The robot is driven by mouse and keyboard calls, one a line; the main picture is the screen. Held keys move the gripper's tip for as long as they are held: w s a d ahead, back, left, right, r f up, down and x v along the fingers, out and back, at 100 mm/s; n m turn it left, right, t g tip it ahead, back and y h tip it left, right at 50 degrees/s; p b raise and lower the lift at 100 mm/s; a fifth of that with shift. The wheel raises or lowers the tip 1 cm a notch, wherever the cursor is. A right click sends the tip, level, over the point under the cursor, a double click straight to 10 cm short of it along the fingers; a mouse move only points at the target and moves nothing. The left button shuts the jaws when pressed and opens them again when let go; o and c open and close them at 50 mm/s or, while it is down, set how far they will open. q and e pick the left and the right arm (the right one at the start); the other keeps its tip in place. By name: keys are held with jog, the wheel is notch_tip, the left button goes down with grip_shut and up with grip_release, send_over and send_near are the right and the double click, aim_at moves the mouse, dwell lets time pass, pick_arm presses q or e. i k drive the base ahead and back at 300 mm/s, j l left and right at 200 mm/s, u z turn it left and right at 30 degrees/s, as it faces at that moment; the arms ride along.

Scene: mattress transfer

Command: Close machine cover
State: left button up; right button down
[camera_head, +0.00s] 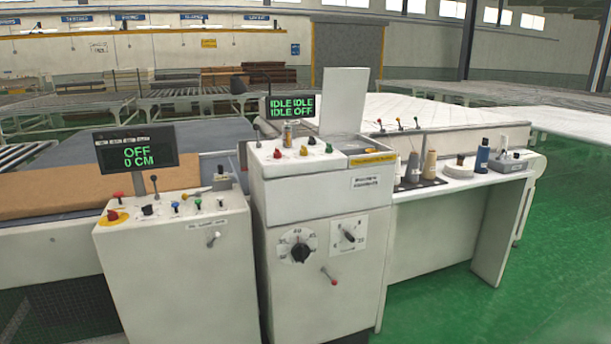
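The machine cover (343,100) looks like a flat, light grey panel standing upright, open, at the back of the middle control cabinet (300,203). To the right of the buttons, the cabinet top has a grey recessed area (362,146) with a yellow-marked front edge (372,159). The cover stands behind and slightly left of that area. What lies inside the recess is too small to tell. Neither of my grippers shows in the head view.
A left console (175,260) carries levers, buttons and an "OFF 0 CM" screen (136,148). An "IDLE" screen (291,107) stands left of the cover. Thread spools (429,165) and a blue bottle (482,155) stand on the right side table (455,187). Green floor (470,310) is clear at front right.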

aim_at(345, 90)
jog(key=i+l+u, duration=0.1)
jog(key=l+u, duration=0.15)
jog(key=u, duration=0.2)
jog(key=l+u, duration=0.2)
jog(key=u, duration=0.2)
jog(key=l+u, duration=0.2)
jog(key=l, duration=0.35)
jog(key=l+u, duration=0.2)
jog(key=l, duration=0.4)
jog(key=l+u, duration=0.2)
jog(key=l, duration=0.35)
jog(key=k+l+u, duration=0.2)
jog(key=l, duration=0.35)
